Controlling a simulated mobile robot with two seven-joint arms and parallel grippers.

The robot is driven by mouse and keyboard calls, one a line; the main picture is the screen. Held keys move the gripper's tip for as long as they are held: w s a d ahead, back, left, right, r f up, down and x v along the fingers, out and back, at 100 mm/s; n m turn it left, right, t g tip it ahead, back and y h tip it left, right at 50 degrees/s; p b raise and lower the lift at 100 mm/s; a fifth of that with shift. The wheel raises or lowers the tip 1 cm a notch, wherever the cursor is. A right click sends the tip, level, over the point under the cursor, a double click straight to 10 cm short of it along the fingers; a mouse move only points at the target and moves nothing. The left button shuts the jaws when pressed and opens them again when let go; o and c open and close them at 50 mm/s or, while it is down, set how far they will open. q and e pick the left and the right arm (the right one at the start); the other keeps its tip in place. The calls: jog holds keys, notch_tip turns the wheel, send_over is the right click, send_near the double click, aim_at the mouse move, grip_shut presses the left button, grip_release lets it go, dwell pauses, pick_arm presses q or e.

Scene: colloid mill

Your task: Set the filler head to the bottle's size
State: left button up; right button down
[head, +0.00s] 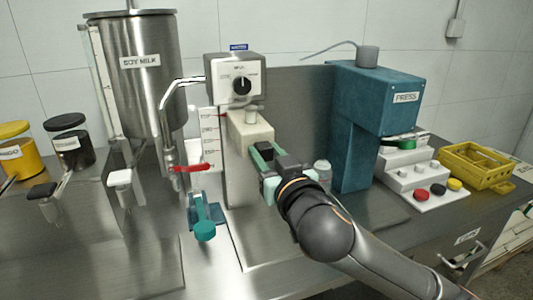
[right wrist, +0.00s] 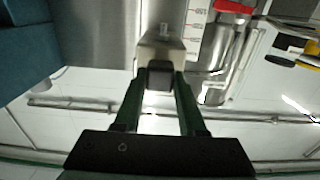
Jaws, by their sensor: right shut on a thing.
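The filler head is a beige block (head: 250,130) on an upright post below the white-faced dial box (head: 236,80). A white scale plate with red marks (head: 208,124) stands just left of it. My right gripper (head: 264,156) reaches in from the lower right and is shut at the head's front. In the right wrist view, its green fingers (right wrist: 160,90) close on a dark grip (right wrist: 160,75) that sticks out of the beige head (right wrist: 162,48). The scale (right wrist: 197,22) shows beside it; its figures are too small to read surely. A clear bottle (head: 323,168) stands partly hidden behind my right gripper.
A steel soy milk tank (head: 135,60) with a pipe and red valve handle (head: 192,168) stands left. The blue press (head: 370,100), coloured buttons (head: 421,195) and yellow crate (head: 478,165) are right.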

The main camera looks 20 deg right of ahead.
pick_arm(q)
jog(key=shift+w, duration=0.15)
dwell(0.7)
pick_arm(e)
notch_tip(320, 180, down, 4)
jog(key=shift+r+b, duration=0.25)
jog(key=shift+b, duration=0.9)
jog(key=c, duration=0.9)
grip_release()
jog(key=o, duration=0.4)
pick_arm(q)
jog(key=shift+w+d+f, duration=0.25)
jog(key=shift+d+f, duration=0.35)
jog(key=shift+d, duration=0.05)
jog(key=shift+s, duration=0.1)
